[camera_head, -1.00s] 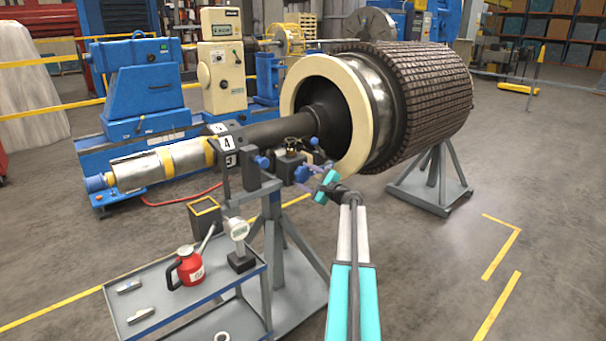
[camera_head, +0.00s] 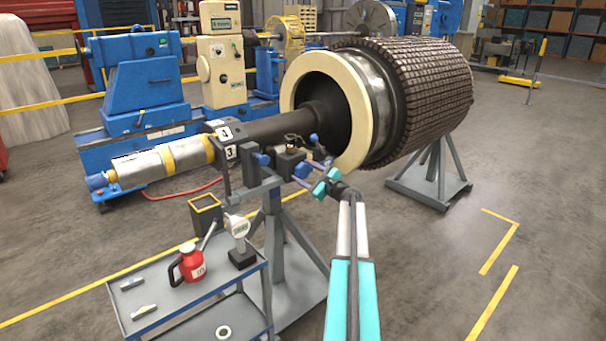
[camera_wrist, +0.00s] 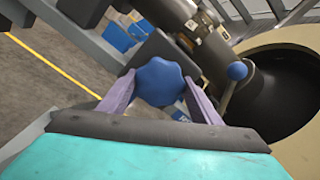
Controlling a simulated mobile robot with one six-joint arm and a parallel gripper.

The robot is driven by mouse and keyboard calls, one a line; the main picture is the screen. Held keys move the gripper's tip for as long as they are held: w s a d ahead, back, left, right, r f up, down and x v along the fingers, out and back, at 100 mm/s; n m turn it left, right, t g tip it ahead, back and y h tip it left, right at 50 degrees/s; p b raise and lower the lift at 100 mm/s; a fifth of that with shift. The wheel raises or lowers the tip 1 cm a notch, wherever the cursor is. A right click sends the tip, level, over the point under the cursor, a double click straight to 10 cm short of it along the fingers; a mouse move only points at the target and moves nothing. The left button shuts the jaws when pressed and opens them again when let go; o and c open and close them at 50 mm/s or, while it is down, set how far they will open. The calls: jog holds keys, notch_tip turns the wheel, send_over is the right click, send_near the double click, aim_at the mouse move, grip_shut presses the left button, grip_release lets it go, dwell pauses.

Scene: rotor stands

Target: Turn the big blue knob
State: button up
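The big blue knob (camera_wrist: 160,82) has a lobed rim and sits at the middle of the wrist view. In the head view it appears as a blue shape (camera_head: 302,170) at the stand's top, partly covered by my gripper (camera_head: 318,177). In the wrist view my gripper's two purple fingers (camera_wrist: 160,92) stand one on each side of the knob. The fingers are spread, with slim gaps seeming to show beside the knob. Firm contact cannot be seen.
A blue ball-ended lever (camera_wrist: 237,71) stands right of the knob. The large rotor (camera_head: 425,95) rests on grey stands behind my arm. A grey cart (camera_head: 150,305) with a red can (camera_head: 190,266) stands front left.

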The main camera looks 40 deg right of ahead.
jog(key=o, duration=0.3)
jog(key=s, duration=0.4)
jog(key=s+b, duration=0.1)
jog(key=s, duration=0.4)
jog(key=s+a, duration=0.1)
jog(key=s, duration=0.4)
dwell(0.6)
